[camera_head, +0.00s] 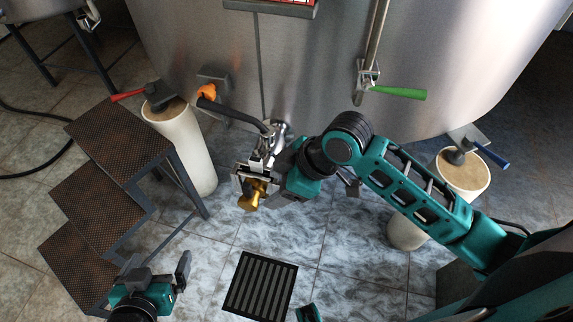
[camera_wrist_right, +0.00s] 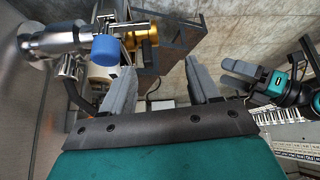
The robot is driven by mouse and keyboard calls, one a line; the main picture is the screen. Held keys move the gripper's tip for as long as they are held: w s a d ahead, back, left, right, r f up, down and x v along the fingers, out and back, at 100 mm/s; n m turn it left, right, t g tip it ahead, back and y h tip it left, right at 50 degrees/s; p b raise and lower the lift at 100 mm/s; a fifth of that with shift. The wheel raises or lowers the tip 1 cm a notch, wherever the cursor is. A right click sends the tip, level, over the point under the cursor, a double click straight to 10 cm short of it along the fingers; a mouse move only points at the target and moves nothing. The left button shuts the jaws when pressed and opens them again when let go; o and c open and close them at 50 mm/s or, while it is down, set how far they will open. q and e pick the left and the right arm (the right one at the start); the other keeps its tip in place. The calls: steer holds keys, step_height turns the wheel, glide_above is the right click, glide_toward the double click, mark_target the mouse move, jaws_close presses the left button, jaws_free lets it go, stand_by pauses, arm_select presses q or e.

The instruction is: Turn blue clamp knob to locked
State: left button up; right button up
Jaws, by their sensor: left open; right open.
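The blue clamp knob (camera_wrist_right: 106,50) shows in the right wrist view at upper left, on the metal outlet pipe (camera_wrist_right: 52,42), beside a brass fitting (camera_wrist_right: 140,36). My right gripper (camera_wrist_right: 162,84) is open, with nothing between its fingers; the knob is just beyond the left finger, apparently apart from it. In the head view my right gripper (camera_head: 286,165) is beside the outlet and brass fitting (camera_head: 254,194), and the knob is hidden there. My left gripper (camera_head: 160,272) is open and empty at the lower left, away from the outlet; it also shows in the right wrist view (camera_wrist_right: 262,72).
The steel tank (camera_head: 330,70) stands behind, with a black lever (camera_head: 232,115), an orange part (camera_head: 206,92) and a green handle (camera_head: 400,93). Dark steps (camera_head: 118,145) and a white pedestal (camera_head: 188,150) stand left, another pedestal (camera_head: 462,175) right. A floor drain (camera_head: 260,286) lies in front.

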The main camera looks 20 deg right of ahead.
steer(key=w+d+r+n+g+h, duration=0.1)
steer(key=w+d+r+n+g, duration=0.3)
steer(key=w+d+r+n, duration=0.35)
steer(key=b+x, duration=0.1)
steer(key=x, duration=0.5)
steer(key=s+b+x, duration=0.1)
steer(key=x, duration=0.2)
steer(key=shift+s+f+b, duration=0.15)
steer(key=shift+f+b, duration=0.2)
steer(key=shift+f, duration=0.05)
arm_select(q)
steer(key=shift+w+d+f, duration=0.3)
steer(key=shift+d+f, duration=0.25)
arm_select(e)
steer(key=shift+a+f, duration=0.2)
steer(key=shift+f, duration=0.35)
steer(key=shift+c, duration=0.3)
